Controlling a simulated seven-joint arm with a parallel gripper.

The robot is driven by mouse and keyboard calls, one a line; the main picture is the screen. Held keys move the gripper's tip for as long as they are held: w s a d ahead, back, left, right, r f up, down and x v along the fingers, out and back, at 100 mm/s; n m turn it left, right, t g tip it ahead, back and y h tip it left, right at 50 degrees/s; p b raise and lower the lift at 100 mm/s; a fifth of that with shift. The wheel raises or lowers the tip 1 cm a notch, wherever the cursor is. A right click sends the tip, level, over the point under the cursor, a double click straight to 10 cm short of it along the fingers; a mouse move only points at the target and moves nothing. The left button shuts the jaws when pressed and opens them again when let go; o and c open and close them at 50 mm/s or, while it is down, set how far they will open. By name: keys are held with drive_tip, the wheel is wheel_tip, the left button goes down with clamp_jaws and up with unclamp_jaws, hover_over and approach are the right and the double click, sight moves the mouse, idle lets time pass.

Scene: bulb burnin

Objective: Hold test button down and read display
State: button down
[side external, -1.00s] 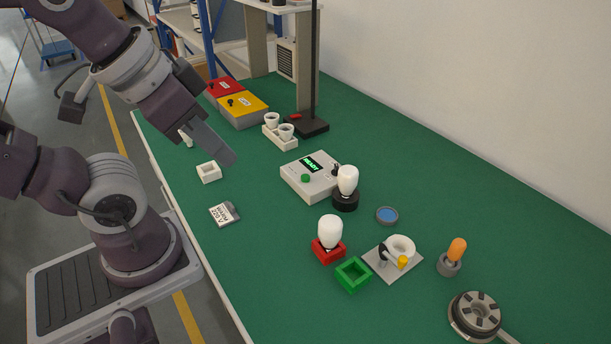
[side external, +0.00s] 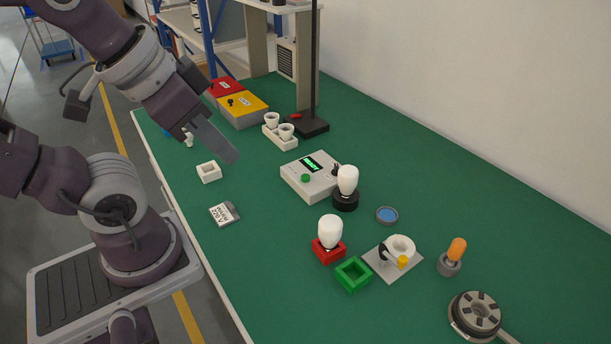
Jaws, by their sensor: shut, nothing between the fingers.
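The tester box (side external: 306,187) is a light grey unit on the green bench. Its green test button (side external: 305,178) is on the top near the front. Its dark display (side external: 315,164) shows green text that looks like "READY". A white bulb (side external: 347,180) stands upright in a black socket (side external: 345,200) at the box's right side. My gripper (side external: 232,157) is shut and empty. It is in the air to the upper left of the box, apart from the button.
A red holder (side external: 329,256) bears another white bulb (side external: 330,232), beside an empty green holder (side external: 353,287). A white square holder (side external: 208,178) and a labelled card (side external: 224,214) lie left of the box.

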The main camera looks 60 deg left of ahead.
drive_tip(key=w+a+f+m+y, duration=0.1)
drive_tip(key=w+a+y, duration=0.1)
drive_tip(key=w+a, duration=0.5)
drive_tip(key=m+t+h, duration=0.1)
drive_tip(key=m+t, duration=0.2)
drive_tip(key=m, duration=0.4)
hover_over(303, 178)
wheel_tip(303, 178, down, 16)
drive_tip(key=shift+a+f, duration=0.15)
drive_tip(key=shift+f, duration=0.25)
drive_tip(key=shift+f, duration=4.4)
drive_tip(key=shift+f, duration=0.4)
drive_tip(key=shift+f, duration=0.45)
